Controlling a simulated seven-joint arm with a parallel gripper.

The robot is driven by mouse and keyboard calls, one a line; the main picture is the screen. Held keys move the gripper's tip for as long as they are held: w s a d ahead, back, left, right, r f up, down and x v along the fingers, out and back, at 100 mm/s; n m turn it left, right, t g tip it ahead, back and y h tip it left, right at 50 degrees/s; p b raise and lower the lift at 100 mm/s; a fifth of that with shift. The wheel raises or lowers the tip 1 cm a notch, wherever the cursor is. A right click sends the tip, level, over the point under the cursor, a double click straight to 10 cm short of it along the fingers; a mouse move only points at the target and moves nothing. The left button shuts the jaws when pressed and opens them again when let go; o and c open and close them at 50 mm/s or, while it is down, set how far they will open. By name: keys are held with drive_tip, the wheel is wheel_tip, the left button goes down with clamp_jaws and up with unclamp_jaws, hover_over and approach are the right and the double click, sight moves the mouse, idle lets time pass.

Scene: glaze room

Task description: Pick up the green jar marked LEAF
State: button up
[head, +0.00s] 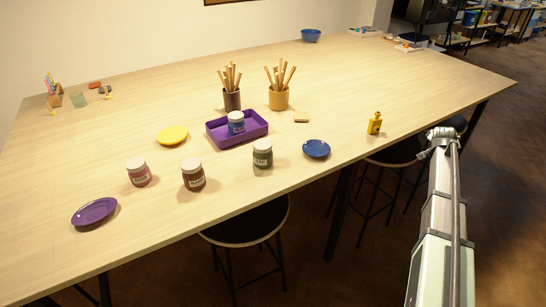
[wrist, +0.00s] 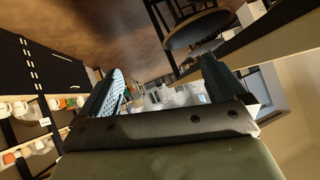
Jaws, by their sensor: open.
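The green jar (head: 262,155) stands upright on the table, near its front edge, with a white lid and a pale label whose word is too small to read. A dark red jar (head: 193,177) and a pink jar (head: 138,173) stand to its left. A blue jar (head: 236,123) stands in a purple tray (head: 217,139) behind it. My gripper (wrist: 164,88) is open, its two fingers spread with nothing between them in the wrist view. The wrist view shows the room and a stool, not the jars. My arm is at the right, off the table.
A blue dish (head: 316,149) lies close to the right of the green jar. A yellow bottle (head: 374,123) stands farther right. Two pots of wooden sticks (head: 278,98) (head: 232,99) stand behind the tray. A yellow plate (head: 172,135) and purple plate (head: 95,212) lie left. Stools (head: 247,222) stand below the front edge.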

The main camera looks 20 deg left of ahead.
drive_tip(key=w+d+r+t, duration=0.15)
drive_tip(key=w+r, duration=0.25)
drive_tip(key=r, duration=0.8)
drive_tip(key=w+a+r+n, duration=0.1)
drive_tip(key=a+r+n, duration=0.1)
drive_tip(key=a+r, duration=0.5)
drive_tip(key=s+a+n+g+y, duration=0.1)
drive_tip(key=s+a+n, duration=0.15)
drive_tip(key=a, duration=0.65)
drive_tip(key=s+a+n+g+y, duration=0.1)
drive_tip(key=a+n+y, duration=0.15)
drive_tip(key=a, duration=0.75)
drive_tip(key=r+n+g+y, duration=0.15)
drive_tip(key=n+g, duration=0.75)
drive_tip(key=n, duration=0.9)
hover_over(263, 144)
drive_tip(key=f, duration=0.8)
drive_tip(key=shift+w, duration=0.2)
drive_tip(key=shift+s+f, duration=0.2)
drive_tip(key=shift+f, duration=2.5)
drive_tip(key=c, duration=1.3)
